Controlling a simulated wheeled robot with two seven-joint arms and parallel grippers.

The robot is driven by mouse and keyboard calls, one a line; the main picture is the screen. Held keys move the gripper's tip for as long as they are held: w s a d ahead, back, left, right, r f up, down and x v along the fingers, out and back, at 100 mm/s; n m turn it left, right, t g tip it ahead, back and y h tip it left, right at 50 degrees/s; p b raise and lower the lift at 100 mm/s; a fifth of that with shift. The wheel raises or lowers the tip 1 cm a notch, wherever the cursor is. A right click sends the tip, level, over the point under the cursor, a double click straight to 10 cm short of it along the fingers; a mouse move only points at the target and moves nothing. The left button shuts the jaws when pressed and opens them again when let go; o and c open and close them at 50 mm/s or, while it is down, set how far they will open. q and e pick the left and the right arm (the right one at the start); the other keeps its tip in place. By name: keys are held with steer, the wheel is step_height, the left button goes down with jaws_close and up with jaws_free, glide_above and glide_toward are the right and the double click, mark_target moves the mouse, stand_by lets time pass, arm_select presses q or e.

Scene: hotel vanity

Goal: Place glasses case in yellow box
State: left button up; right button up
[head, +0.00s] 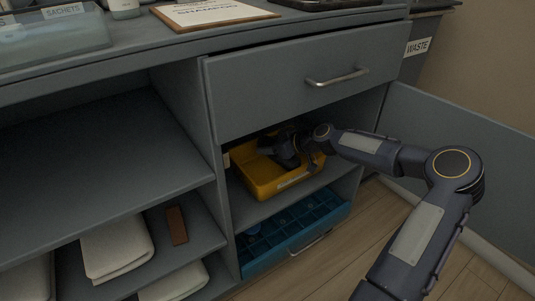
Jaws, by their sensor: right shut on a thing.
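The yellow box (262,178) stands open at the top in the lower cabinet bay, under the drawer. My right gripper (290,161) reaches into it from the right, with the fingers down inside the box walls. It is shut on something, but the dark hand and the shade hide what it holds. I cannot make out a glasses case for certain in or at the box. A small brown, flat, oblong item (177,225) lies on a shelf to the left; I cannot tell what it is. My left gripper is not in view.
A closed drawer (300,85) with a bar handle is just above the box. A blue divided tray (293,234) sits below it. An open cabinet door (463,140) stands to the right of my arm. Folded towels (117,247) lie on the left shelves; the upper left shelf is bare.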

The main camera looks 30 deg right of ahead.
steer(key=shift+w+a+g, duration=0.15)
steer(key=shift+w+g, duration=0.15)
steer(key=shift+a+r+g+h, duration=0.1)
steer(key=shift+a+g+h, duration=0.05)
steer(key=shift+g+h, duration=0.2)
steer(key=shift+w+g+h, duration=0.25)
steer(key=shift+g+h, duration=0.1)
steer(key=shift+g, duration=0.3)
steer(key=shift+b, duration=0.45)
step_height(320, 180, down, 3)
steer(key=shift+r+b, duration=0.15)
steer(key=shift+b, duration=0.3)
steer(key=shift+s+f, duration=0.1)
steer(key=shift+f, duration=0.55)
